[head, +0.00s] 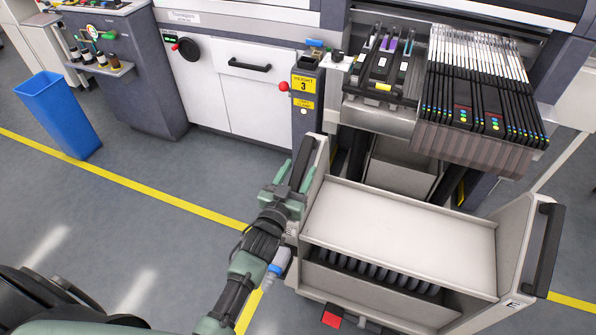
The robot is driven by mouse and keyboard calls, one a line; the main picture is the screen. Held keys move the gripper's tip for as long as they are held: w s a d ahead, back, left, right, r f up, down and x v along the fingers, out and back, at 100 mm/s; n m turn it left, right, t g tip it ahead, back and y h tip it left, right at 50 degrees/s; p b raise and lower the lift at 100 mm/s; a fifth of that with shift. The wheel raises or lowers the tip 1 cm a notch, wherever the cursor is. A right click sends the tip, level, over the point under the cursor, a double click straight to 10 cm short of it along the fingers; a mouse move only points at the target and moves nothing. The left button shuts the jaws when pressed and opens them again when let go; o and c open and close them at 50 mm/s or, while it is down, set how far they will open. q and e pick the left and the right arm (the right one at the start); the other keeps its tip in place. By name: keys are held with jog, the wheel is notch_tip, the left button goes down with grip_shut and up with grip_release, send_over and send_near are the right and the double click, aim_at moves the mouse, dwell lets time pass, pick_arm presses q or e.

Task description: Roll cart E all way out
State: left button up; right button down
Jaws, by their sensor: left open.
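Cart E (400,222) is a pale grey trolley with a flat top, a dark slot with a row of dark round items below it, and raised end panels. The letter E is on its right end panel (518,255). A black handle (551,250) is on the right end and another black handle (302,162) is on the left end. My left gripper (290,188) is at the left handle, its open jaws close around or beside the bar; contact is unclear. The cart stands in front of the machine, below the feeder bank. My right gripper is out of view.
The machine (255,95) has a feeder bank (480,90) overhanging behind the cart. A blue bin (60,115) is far left. Yellow floor lines cross the otherwise clear grey floor (130,225).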

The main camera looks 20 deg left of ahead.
pick_arm(q)
grip_shut()
dwell(1.4)
